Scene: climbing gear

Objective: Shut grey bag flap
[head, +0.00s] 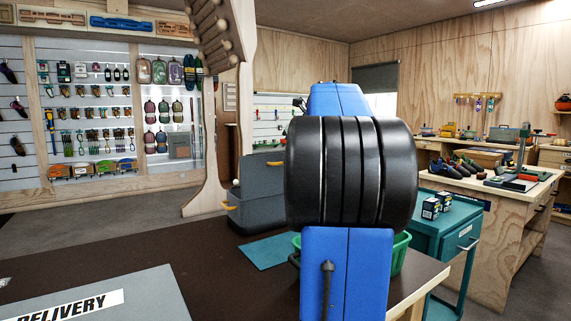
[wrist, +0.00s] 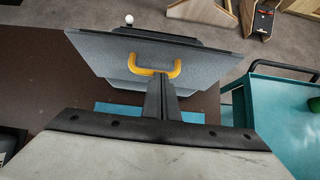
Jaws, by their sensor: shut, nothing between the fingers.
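The grey bag (head: 262,213) stands on the dark table, left of my arm in the head view. Its grey flap (head: 258,170) shows raised above the body, with a yellow handle on it. In the wrist view the flap (wrist: 205,60) is a wide grey panel, and its yellow handle (wrist: 153,71) faces me. My gripper (wrist: 160,78) is shut and empty, with its fingertips at the handle's middle. I cannot tell whether they touch it. In the head view my arm hides the gripper and the bag's right part.
A teal mat (head: 266,251) lies before the bag, and a green basket (head: 400,250) is partly behind my arm. A grey delivery board (head: 120,290) lies at the front left. A teal cart (head: 445,230) stands to the right. The table's left-middle is clear.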

